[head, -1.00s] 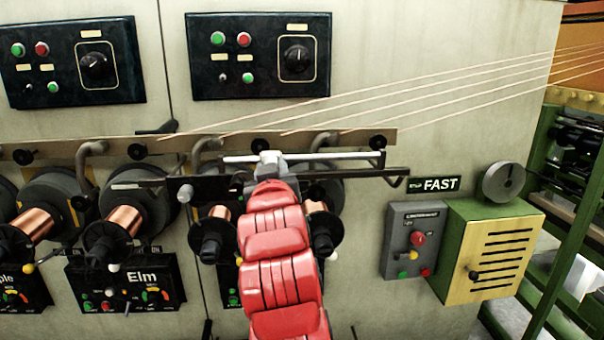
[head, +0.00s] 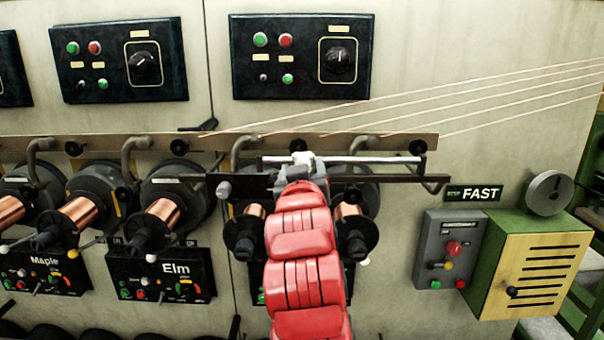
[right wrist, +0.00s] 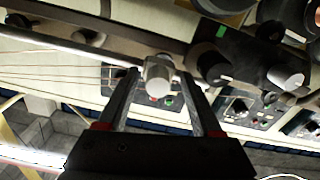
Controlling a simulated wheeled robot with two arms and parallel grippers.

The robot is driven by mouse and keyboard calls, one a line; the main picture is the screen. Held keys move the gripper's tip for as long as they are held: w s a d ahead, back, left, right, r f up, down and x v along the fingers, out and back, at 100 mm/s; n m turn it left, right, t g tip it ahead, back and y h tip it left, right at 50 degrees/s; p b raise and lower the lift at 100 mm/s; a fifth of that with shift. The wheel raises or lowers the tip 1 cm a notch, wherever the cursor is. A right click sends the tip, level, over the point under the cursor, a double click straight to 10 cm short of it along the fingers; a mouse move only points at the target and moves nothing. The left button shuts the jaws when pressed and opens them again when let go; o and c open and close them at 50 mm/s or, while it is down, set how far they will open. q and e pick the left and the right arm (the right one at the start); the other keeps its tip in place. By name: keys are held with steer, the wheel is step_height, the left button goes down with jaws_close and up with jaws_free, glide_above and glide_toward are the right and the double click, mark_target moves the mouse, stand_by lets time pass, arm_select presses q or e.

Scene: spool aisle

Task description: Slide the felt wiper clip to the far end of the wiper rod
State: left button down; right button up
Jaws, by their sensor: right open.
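The wiper rod (head: 375,160) is a thin silver bar running left to right in front of the machine. The felt wiper clip (head: 301,159) is a small pale block on the rod, nearer its left end in the head view. In the right wrist view the clip (right wrist: 158,80) has a light round face and the rod (right wrist: 75,48) runs off to the upper left. My right gripper (right wrist: 160,76) is open, with one dark finger on each side of the clip; contact cannot be told. My red right arm hides the gripper's fingers in the head view. My left gripper is not in view.
A dark bar (head: 400,179) lies just below the rod. Copper spools (head: 78,216) and a panel labelled Elm (head: 160,277) are at the left. Thin wires (head: 480,100) slant across the upper right. A grey switch box (head: 450,250) and yellow vented box (head: 535,277) stand right.

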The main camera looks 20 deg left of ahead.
steer(key=b+v, duration=0.4)
steer(key=v, duration=1.3)
steer(key=shift+s, duration=0.15)
